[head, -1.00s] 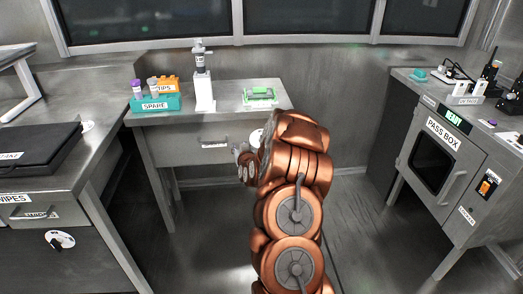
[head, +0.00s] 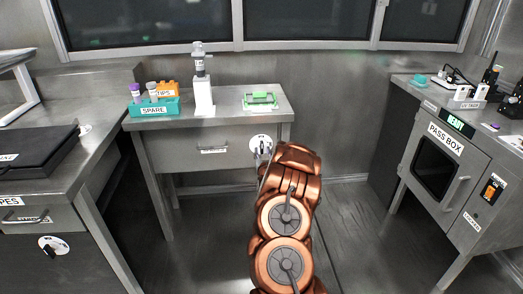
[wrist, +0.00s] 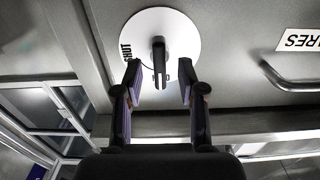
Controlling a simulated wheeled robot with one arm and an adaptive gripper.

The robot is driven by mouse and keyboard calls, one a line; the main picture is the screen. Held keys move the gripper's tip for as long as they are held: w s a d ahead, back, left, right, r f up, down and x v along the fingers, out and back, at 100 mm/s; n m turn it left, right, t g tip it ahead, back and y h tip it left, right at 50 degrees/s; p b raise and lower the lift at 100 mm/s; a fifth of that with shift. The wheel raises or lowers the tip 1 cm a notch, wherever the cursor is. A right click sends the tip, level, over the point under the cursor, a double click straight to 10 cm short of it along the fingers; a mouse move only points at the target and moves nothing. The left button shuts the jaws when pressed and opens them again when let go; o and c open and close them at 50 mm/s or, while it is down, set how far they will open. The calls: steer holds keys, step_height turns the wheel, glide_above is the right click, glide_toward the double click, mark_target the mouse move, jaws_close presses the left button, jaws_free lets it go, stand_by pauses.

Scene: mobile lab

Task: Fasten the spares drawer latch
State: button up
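The spares drawer (head: 185,152) is in the front of the middle table and looks closed. To the right of its handle is the latch, a white disc (head: 261,144) with a dark lever. In the wrist view the white disc (wrist: 184,33) carries the word SHUT at its left edge. The dark lever (wrist: 158,62) points down in that picture. My gripper (wrist: 160,82) is open, one finger either side of the lever's lower end, with a gap visible on both sides. In the head view my arm mostly hides the gripper just below the disc.
The drawer handle (wrist: 290,76) and a partly cut-off label (wrist: 300,40) are right of the disc in the wrist view. A teal SPARE rack (head: 153,108), a white dispenser (head: 203,95) and a green item (head: 260,99) stand on the table. The pass box (head: 440,165) is at right.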

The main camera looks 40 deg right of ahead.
mark_target(262, 150)
steer(key=shift+x, duration=1.6)
steer(key=shift+c, duration=0.4)
jaws_close()
